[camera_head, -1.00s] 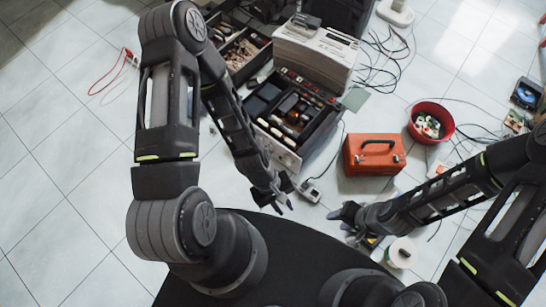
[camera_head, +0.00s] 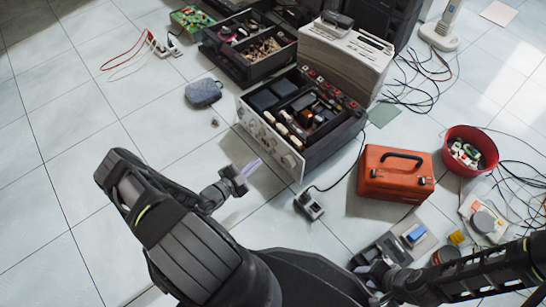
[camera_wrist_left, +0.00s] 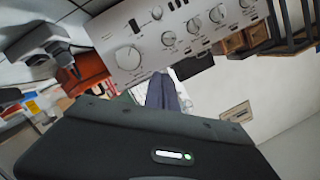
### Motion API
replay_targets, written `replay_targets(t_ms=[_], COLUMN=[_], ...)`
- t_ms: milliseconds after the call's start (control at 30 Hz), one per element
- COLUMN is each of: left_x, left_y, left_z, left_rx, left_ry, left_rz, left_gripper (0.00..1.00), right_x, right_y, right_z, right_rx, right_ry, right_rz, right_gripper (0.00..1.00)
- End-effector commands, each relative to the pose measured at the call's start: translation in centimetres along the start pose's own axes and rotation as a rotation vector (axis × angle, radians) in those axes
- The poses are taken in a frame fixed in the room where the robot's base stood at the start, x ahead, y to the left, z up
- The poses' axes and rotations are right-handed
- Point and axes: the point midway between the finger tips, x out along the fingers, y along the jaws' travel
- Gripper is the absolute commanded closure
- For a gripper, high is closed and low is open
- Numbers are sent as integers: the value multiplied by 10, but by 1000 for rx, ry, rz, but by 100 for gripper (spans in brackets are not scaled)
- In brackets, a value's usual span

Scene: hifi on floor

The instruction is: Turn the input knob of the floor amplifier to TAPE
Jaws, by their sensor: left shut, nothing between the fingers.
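The floor amplifier (camera_head: 322,128) stands open-topped on the tiles, its silver front panel (camera_head: 268,136) facing lower left. In the left wrist view the panel (camera_wrist_left: 190,32) shows upside down or tilted, with a large knob (camera_wrist_left: 128,57) and several smaller knobs (camera_wrist_left: 168,38). The lettering is too small to read, so I cannot tell which knob is the input or where it points. My left gripper (camera_head: 250,168) is shut and empty, in front of the panel and apart from it; its fingers show in the left wrist view (camera_wrist_left: 163,92). My right gripper (camera_head: 368,272) is low at the right, its fingers unclear.
A small grey device (camera_head: 309,205) with a cable lies right of my left gripper. An orange toolbox (camera_head: 396,185), a red bowl (camera_head: 470,135) and loose cables are at the right. A dark pouch (camera_head: 203,92) lies left of the amplifier. The floor at the left is mostly clear.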

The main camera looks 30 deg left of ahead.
Motion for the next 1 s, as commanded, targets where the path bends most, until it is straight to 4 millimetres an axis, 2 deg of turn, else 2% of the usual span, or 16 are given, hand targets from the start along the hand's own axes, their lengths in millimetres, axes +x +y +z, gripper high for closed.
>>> replay_targets(t_ms=[267, 467, 667, 933, 1000], left_x=[2, 17, 51, 105, 106], left_y=[1, 2, 4, 5, 6], left_z=[-2, -2, -1, -1, 16], left_rx=[4, 5, 6, 7, 8], left_ry=[3, 5, 6, 7, 2], left_rz=[5, 7, 8, 8, 7], left_gripper=[100, 100, 100, 100, 100], right_x=[0, 6, 19, 39, 47], right_y=[0, 2, 6, 12, 15], right_z=[0, 0, -1, -3, -4], right_rx=[-1, 0, 0, 2, 3], right_ry=[0, 2, 7, 17, 18], right_rz=[0, 0, 0, -1, -2], right_gripper=[64, 64, 64, 64, 64])
